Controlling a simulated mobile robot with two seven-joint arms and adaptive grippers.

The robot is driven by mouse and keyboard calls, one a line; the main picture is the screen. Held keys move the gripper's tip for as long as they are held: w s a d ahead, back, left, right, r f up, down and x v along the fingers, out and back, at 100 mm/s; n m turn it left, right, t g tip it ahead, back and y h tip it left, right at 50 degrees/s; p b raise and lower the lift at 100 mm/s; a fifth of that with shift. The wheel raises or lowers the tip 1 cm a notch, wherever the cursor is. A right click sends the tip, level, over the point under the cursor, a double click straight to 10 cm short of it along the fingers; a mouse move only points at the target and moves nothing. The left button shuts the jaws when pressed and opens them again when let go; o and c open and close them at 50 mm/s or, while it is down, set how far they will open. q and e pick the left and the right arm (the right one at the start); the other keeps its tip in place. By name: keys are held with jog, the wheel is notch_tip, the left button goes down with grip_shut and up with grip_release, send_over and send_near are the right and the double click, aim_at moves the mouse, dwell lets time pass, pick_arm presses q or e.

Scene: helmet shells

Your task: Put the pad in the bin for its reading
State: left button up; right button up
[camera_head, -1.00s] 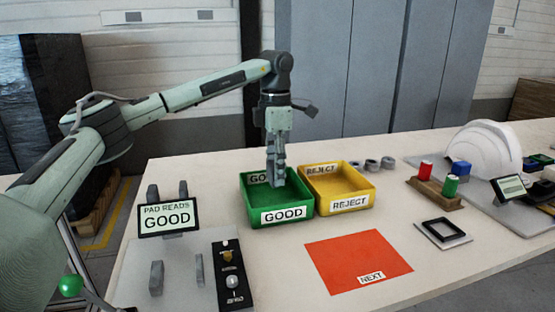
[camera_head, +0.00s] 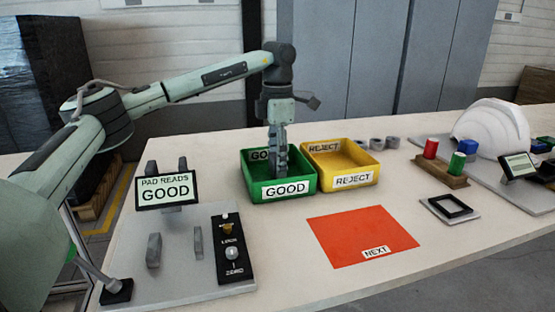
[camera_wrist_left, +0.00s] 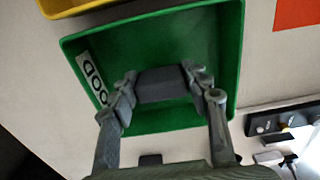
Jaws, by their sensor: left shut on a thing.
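The display (camera_head: 167,189) in the head view reads "PAD READS GOOD". The green bin (camera_head: 311,180) is labelled GOOD and the yellow bin (camera_head: 375,165) beside it is labelled REJECT. My left gripper (camera_head: 279,165) points down into the green bin, and the bin's front wall partly hides its tips. In the left wrist view my left gripper (camera_wrist_left: 160,80) is shut on the dark grey pad (camera_wrist_left: 162,86), held across the fingertips over the inside of the green bin (camera_wrist_left: 225,45). I cannot tell whether the pad touches the bin floor. My right gripper is not in view.
A black panel with knobs (camera_head: 232,250) and grey uprights (camera_head: 154,250) stand on the plate at left. The orange NEXT mat (camera_head: 360,235) is bare. Red and green cylinders (camera_head: 431,149) and a white helmet shell (camera_head: 493,128) are at right. The yellow bin looks empty.

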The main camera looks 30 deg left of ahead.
pick_arm(q)
jog(key=shift+f, duration=0.1)
jog(key=shift+f, duration=0.55)
dwell(0.4)
jog(key=o, duration=1)
jog(key=shift+c, duration=0.2)
notch_tip(320, 180, up, 12)
jog(key=shift+r, duration=0.1)
